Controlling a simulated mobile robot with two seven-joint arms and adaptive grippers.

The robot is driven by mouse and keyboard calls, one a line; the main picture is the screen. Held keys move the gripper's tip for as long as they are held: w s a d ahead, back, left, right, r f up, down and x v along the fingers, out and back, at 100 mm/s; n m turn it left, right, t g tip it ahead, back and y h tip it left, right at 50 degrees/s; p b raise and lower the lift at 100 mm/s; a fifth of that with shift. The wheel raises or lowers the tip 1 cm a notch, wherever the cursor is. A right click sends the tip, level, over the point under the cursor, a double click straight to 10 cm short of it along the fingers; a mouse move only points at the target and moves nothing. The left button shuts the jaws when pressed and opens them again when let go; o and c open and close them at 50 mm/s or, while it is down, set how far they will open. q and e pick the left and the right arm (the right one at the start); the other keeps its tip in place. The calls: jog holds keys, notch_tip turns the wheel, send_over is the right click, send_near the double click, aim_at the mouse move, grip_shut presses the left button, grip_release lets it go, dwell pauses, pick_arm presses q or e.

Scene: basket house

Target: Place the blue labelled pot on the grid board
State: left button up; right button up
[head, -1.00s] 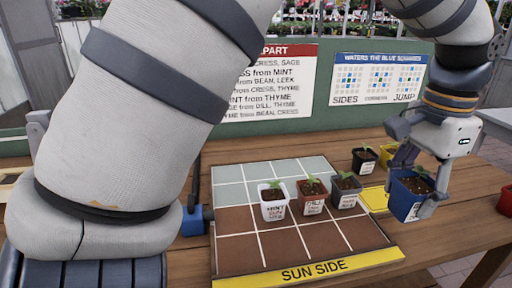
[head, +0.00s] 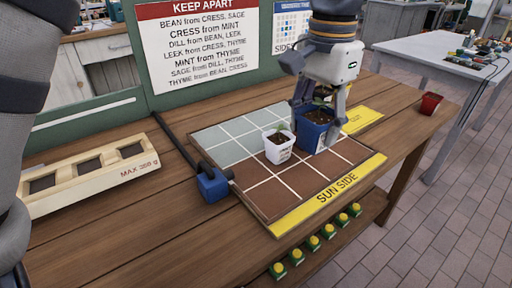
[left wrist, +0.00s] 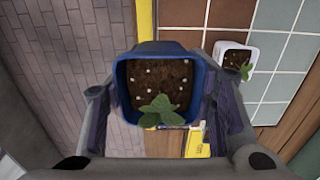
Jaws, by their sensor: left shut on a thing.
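My left gripper (head: 318,112) is shut on the blue pot (head: 311,138), which has a small seedling in dark soil. It holds the pot upright at the right part of the grid board (head: 262,206); I cannot tell whether the pot touches the board. In the left wrist view, the blue pot (left wrist: 160,48) sits between the fingers (left wrist: 160,112). A white labelled pot (head: 279,154) stands on the board just left of the blue pot; it also shows in the left wrist view (left wrist: 227,54). The blue pot's label is not readable. My right gripper is not in view.
A yellow "SUN SIDE" strip (head: 335,190) edges the board's front. A blue block (head: 212,186) on a dark bar stands at its left. A wooden tray (head: 90,178) lies further left. A "KEEP APART" sign (head: 195,45) stands behind.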

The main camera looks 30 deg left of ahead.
pick_arm(q)
jog(key=shift+s+a, duration=0.1)
jog(key=shift+s, duration=0.1)
jog(key=a+f, duration=0.3)
jog(key=a, duration=0.1)
jog(key=a+f, duration=0.3)
jog(key=a, duration=0.2)
jog(key=a+f, duration=0.4)
jog(key=shift+w+a, duration=0.2)
jog(key=shift+a, duration=0.15)
jog(key=shift+a+f, duration=0.1)
jog(key=shift+f, duration=1.45)
jog(key=shift+f, duration=0.15)
jog(key=o, duration=1.3)
jog(key=shift+o, duration=0.2)
notch_tip(320, 180, up, 12)
